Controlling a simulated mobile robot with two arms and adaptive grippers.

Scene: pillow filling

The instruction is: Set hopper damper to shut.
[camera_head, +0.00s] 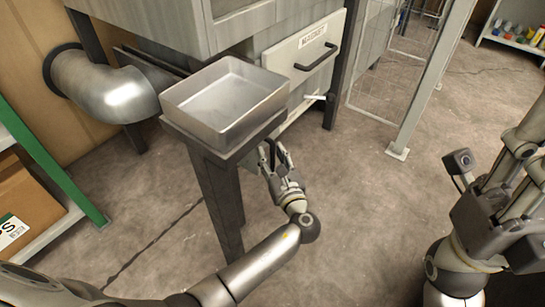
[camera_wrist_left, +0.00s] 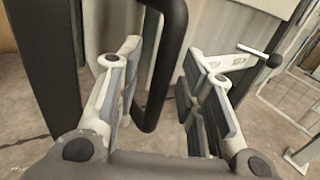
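The hopper (camera_head: 180,25) is a grey metal body at the top of the head view. A black bar handle (camera_wrist_left: 170,60) stands upright in the left wrist view; a dark loop (camera_head: 266,153) shows beside the gripper in the head view. My left gripper (camera_head: 275,155) is open, its fingers (camera_wrist_left: 165,75) apart on either side of the black bar; contact is not clear. A pale lever with a black knob (camera_wrist_left: 272,60) projects to the right of the fingers; its pale arm (camera_head: 316,97) shows in the head view. My right gripper (camera_head: 522,150) is at the right edge, its fingertips unclear.
A metal tray (camera_head: 190,103) on a dark stand is close left of my left gripper. A white panel (camera_head: 304,62) with a black handle and label is behind. A silver duct (camera_head: 105,92), green-edged shelf (camera_head: 50,165) and mesh fence (camera_head: 385,70) stand around. Floor at centre is clear.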

